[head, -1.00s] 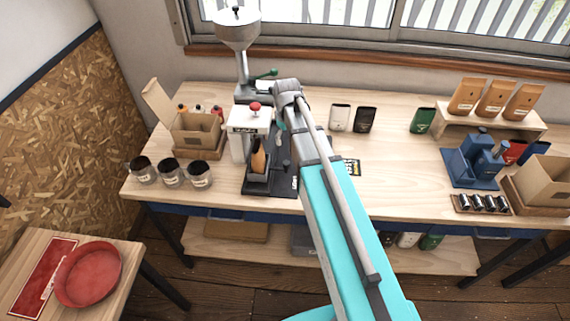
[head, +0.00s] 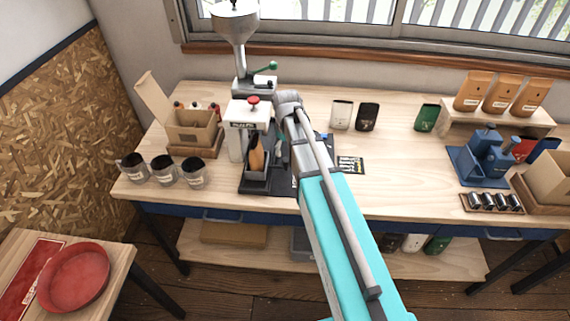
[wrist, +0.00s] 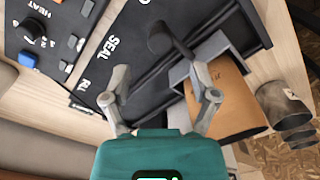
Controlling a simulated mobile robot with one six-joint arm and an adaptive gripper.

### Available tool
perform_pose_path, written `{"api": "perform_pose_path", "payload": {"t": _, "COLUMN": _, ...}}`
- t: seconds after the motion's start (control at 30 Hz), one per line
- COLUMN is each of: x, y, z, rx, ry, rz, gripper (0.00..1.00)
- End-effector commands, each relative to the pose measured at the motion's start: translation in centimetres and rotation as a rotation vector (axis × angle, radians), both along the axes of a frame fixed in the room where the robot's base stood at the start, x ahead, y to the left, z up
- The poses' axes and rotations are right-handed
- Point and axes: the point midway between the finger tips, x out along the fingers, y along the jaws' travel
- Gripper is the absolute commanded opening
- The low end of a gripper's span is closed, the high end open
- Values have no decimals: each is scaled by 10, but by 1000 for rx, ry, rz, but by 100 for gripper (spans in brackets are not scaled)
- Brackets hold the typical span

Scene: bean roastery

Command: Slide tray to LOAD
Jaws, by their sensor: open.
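The sealing machine (head: 247,120), white with a red knob, stands at the back of a black base plate (head: 262,187) on the bench. A small grey tray (head: 257,172) sits on the base plate, holding an upright brown pouch (head: 256,153). In the wrist view, the tray (wrist: 180,72) and pouch (wrist: 228,92) are at the right, and a dark knobbed handle (wrist: 160,38) stands ahead of the fingers. The plate (wrist: 125,60) shows the word SEAL; other lettering is partly cut off. My gripper (wrist: 160,90) is open and empty, just right of the tray in the head view.
Several jars (head: 164,170) stand at the bench's front left, near an open cardboard box (head: 190,128). A tall hopper machine (head: 236,30) is behind. A control panel (wrist: 45,45) marked HEAT lies beside the plate. Bare bench (head: 400,185) lies to the right.

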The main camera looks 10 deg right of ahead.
Motion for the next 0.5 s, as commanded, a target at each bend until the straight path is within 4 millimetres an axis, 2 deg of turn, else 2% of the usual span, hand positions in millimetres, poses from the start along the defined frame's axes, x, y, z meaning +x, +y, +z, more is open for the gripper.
{"api": "perform_pose_path", "payload": {"t": 0.03, "x": 0, "y": 0, "z": -8, "rx": 0, "ry": 0, "rz": 0, "gripper": 77}}
{"api": "perform_pose_path", "payload": {"t": 0.5, "x": 0, "y": 1, "z": -43, "rx": 0, "ry": 0, "rz": 1, "gripper": 77}}
